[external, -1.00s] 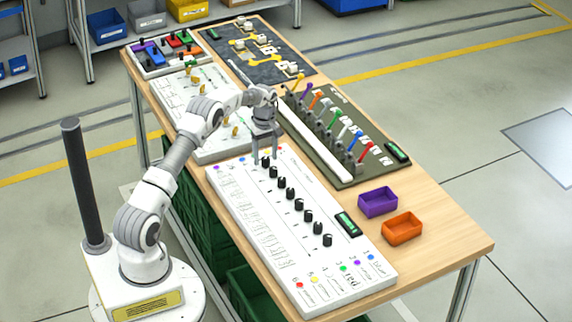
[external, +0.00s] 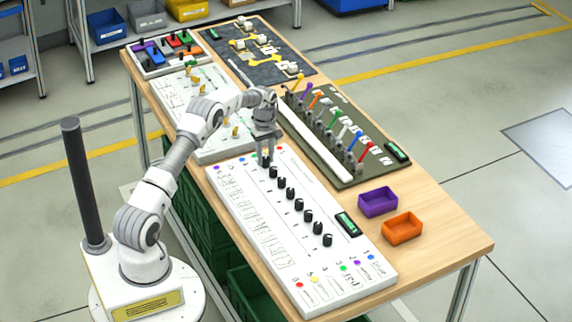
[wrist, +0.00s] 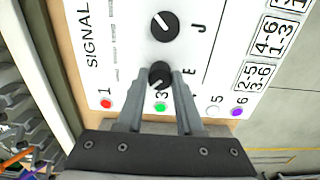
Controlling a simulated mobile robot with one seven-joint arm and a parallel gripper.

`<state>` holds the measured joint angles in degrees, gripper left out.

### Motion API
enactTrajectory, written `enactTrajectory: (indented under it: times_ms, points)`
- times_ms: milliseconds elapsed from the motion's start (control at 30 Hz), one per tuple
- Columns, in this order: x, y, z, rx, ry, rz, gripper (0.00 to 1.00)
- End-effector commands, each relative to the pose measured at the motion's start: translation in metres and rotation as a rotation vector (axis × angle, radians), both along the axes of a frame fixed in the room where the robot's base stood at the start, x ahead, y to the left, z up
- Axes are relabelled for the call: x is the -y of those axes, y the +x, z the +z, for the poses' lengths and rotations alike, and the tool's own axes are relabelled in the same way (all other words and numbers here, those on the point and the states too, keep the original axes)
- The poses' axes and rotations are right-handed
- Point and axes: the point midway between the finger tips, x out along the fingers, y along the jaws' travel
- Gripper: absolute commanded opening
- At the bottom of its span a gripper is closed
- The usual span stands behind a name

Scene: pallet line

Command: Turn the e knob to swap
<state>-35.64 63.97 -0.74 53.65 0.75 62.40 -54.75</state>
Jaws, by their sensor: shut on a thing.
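The e knob (wrist: 159,74) is a black round knob beside a printed "E" on the white signal panel (wrist: 125,65). My gripper (wrist: 162,82) is down over it with a finger on each side, shut on it. In the external view my gripper (external: 265,151) stands at the far end of the knob row and hides most of that knob. The J knob (wrist: 164,26), black with a white pointer line, is the neighbouring knob in the wrist view. The way the e knob points is hard to read between the fingers.
More black knobs (external: 291,194) run along the panel toward the near end, by a green display (external: 347,224). A board with coloured levers (external: 345,140) lies to the right. A purple bin (external: 378,202) and an orange bin (external: 402,228) stand on the table's right side.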

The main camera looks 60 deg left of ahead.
Motion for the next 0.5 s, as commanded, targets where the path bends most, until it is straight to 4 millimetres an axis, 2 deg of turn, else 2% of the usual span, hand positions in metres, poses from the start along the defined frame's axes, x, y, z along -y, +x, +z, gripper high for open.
enactTrajectory:
  times_ms: [267, 500]
  points:
    - [-0.0002, 0.0002, -0.0005, 0.001, 0.001, -0.089, 0.00]
    - [-0.0001, 0.0001, -0.0011, 0.000, 0.000, -0.274, 0.00]
